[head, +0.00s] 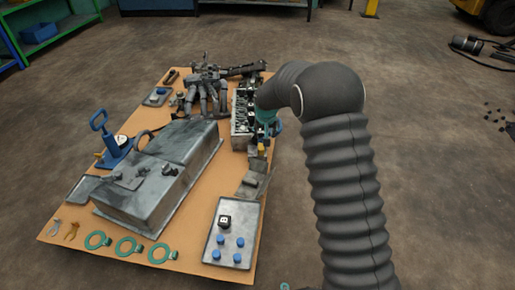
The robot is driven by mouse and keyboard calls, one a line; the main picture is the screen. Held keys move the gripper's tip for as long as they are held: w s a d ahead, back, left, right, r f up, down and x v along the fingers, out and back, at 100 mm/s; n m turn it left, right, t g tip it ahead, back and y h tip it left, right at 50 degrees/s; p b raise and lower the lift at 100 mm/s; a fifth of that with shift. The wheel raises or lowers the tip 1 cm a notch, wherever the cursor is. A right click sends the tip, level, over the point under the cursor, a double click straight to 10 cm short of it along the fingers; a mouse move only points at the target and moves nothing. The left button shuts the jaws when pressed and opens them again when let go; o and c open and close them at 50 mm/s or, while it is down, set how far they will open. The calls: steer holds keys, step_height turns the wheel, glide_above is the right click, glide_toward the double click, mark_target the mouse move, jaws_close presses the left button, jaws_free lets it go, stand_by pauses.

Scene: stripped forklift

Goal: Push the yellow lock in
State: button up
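A small yellow piece (261,148), which may be the yellow lock, shows at the right edge of the orange-brown table, just below the end of my arm. It is too small to tell whether it is in or out. My gripper (266,118) is mostly hidden by my own dark ribbed arm; only a teal part shows, over or beside the grey block with a row of parts (240,127). I cannot see its fingertips or whether it touches anything.
The table (170,235) holds a large grey metal cover (160,170), a blue hand tool (108,135), several teal rings (129,246), pliers (72,231) and a tray with blue caps (233,235). A grey manifold (205,88) stands at the back.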

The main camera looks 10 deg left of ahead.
mark_target(261, 148)
steer(key=x, duration=0.4)
steer(key=b+x, duration=0.1)
steer(key=x, duration=0.4)
steer(key=a+x, duration=0.1)
steer(key=x, duration=0.3)
steer(key=shift+f, duration=0.45)
steer(key=shift+s, duration=0.1)
jaws_close()
